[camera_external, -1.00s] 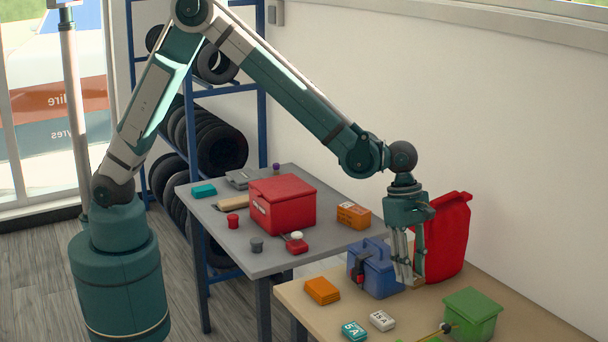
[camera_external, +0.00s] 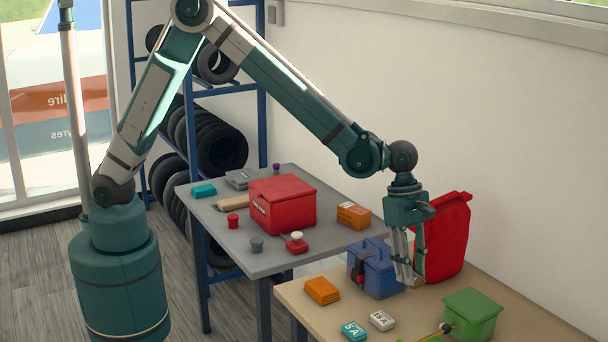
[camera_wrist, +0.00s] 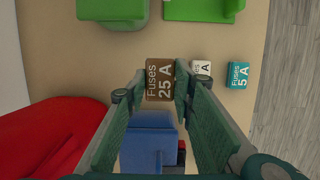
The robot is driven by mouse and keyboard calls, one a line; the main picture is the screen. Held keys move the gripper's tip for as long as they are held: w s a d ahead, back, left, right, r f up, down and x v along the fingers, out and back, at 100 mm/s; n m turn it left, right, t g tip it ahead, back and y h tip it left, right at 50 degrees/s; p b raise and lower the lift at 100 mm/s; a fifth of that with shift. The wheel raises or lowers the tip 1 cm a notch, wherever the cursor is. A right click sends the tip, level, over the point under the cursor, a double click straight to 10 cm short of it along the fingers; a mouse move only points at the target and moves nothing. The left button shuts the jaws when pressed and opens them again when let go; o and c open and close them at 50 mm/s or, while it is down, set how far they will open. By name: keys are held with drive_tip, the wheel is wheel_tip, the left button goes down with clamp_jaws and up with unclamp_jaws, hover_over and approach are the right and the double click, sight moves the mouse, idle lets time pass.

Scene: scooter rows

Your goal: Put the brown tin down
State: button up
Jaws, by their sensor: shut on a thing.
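The brown tin (camera_wrist: 160,80), labelled "Fuses 25 A", sits between my two fingertips in the wrist view. My gripper (camera_external: 411,281) is shut on it, and it also shows in the wrist view (camera_wrist: 156,94). The tin is hidden behind the fingers there. I cannot tell whether its underside touches the table.
The green box (camera_external: 472,315), a white tin (camera_external: 382,320), a teal tin (camera_external: 354,331) and an orange box (camera_external: 322,291) share the table.

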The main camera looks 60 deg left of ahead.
wheel_tip(320, 180, up, 18)
drive_tip(key=w+a+n+t, duration=0.1)
drive_tip(key=w+a+n, duration=0.1)
drive_tip(key=w+a, duration=0.75)
drive_tip(key=w+a+n, duration=0.2)
drive_tip(key=w+a, duration=0.4)
drive_tip(key=a, duration=0.7)
drive_tip(key=w+a+n+b, duration=0.15)
drive_tip(key=w+a, duration=0.25)
drive_tip(key=a, duration=0.9)
drive_tip(key=w+a+n, duration=0.2)
drive_tip(key=w+a, duration=0.2)
drive_tip(key=a, duration=0.9)
drive_tip(key=s+a+n+t+y+b, duration=0.1)
drive_tip(key=s+a+n, duration=0.2)
drive_tip(key=a, duration=2)
drive_tip(key=s+a+n+t+y+b, duration=0.1)
drive_tip(key=s+a+n, duration=0.25)
drive_tip(key=a, duration=1.95)
wheel_tip(320, 180, down, 22)
drive_tip(key=shift+s+m, duration=0.2)
drive_tip(key=shift+m, duration=0.1)
drive_tip(key=shift+d, duration=0.1)
drive_tip(key=shift+f, duration=3.05)
